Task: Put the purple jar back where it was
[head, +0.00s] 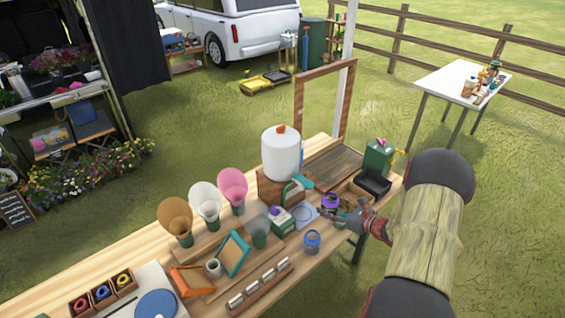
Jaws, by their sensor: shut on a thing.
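The purple jar (331,202) is at the right part of the long wooden table, at the tips of my gripper (337,213). My gripper reaches in from the right and is shut on the jar, whose lower part is partly hidden by the fingers. I cannot tell whether the jar touches the table. A similar blue jar (312,241) stands on the table just in front and to the left.
A pale ring-shaped outline (303,215) lies left of the purple jar. Paper cones (232,187) stand further left.

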